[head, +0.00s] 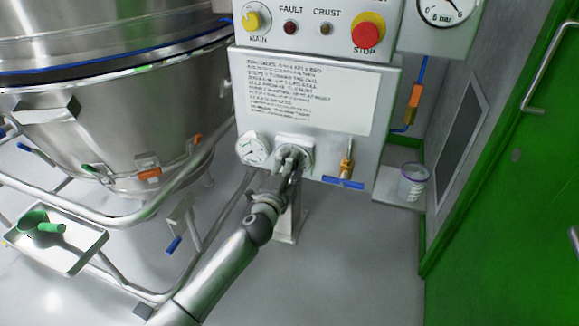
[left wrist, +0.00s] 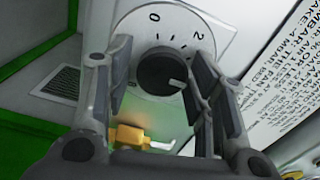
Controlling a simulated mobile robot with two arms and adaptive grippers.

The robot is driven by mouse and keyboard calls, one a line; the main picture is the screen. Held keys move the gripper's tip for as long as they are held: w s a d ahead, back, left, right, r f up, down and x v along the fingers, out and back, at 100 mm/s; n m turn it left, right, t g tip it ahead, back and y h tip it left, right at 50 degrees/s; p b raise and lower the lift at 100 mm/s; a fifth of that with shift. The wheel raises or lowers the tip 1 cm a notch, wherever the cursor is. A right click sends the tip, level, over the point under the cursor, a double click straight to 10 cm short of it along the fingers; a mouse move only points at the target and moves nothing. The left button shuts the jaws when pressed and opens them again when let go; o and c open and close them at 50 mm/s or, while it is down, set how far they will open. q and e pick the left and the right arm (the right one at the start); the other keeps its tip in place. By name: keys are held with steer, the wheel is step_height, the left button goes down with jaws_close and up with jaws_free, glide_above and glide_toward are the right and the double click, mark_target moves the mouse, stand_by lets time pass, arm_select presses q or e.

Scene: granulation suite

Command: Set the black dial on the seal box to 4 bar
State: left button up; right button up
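The black dial (left wrist: 160,74) sits on a white round scale plate (left wrist: 128,34) in the left wrist view. The numbers 0 and 2 are readable; the scale farther round is hidden by a finger. The dial's white mark points to the lower right in that view, past the 2. My left gripper (left wrist: 163,85) has its fingers on either side of the dial, spread apart; I cannot tell whether they touch it. In the head view my left gripper (head: 291,160) is at the lower front of the grey seal box (head: 386,100) and covers the dial. My right gripper is not in view.
A small gauge (head: 253,149) is left of the dial, and a brass valve with a blue handle (head: 344,182) is right of it. A red stop button (head: 367,31) is above. A steel vessel (head: 120,110) with rails stands left. A jar (head: 413,180) sits on a shelf at right.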

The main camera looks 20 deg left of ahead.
arm_select(q)
steer(key=shift+o, duration=0.3)
steer(key=s, duration=1.2)
steer(key=shift+a, duration=0.2)
